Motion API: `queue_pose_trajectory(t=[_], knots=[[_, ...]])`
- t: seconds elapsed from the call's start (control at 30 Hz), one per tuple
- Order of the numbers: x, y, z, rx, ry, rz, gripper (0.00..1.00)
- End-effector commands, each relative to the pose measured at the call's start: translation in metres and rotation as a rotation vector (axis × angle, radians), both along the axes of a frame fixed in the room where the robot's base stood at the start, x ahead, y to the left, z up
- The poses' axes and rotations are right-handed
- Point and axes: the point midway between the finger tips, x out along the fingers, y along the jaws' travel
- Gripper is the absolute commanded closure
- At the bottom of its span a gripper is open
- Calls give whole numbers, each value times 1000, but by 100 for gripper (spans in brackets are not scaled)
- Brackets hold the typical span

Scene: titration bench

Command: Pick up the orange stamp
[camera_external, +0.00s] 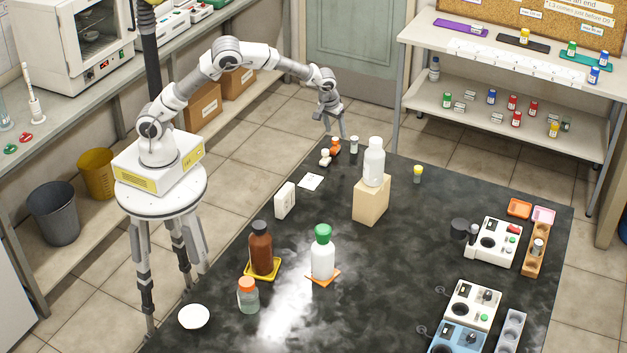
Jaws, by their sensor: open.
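A small orange stamp (335,146) stands on the dark bench top near its far left corner. My gripper (334,134) is just above it, pointing down with its two fingers apart. The fingers seem to be at or just over the top of the stamp; I cannot tell whether they touch it. A small white and orange piece (325,157) sits just in front of the stamp, to its lower left.
A small grey-white vial (354,145) stands close on the right. A white bottle (374,160) stands on a wooden block (371,198) further right. A white card (311,181) lies in front. The bench (410,255) is clear in its middle.

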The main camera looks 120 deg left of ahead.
Motion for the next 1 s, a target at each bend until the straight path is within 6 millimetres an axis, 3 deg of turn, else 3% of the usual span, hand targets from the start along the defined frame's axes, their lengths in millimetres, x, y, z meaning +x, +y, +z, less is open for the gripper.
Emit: queue_pose_trajectory(t=[0.23, 0.5, 0.77, 1.0], knots=[[-2, 4, -14, -1, 2, 1, 33], [-5, 12, -52, -2, 1, 0, 33], [-4, 14, -55, 0, -1, 0, 33], [-4, 14, -55, 0, 0, 0, 76]])
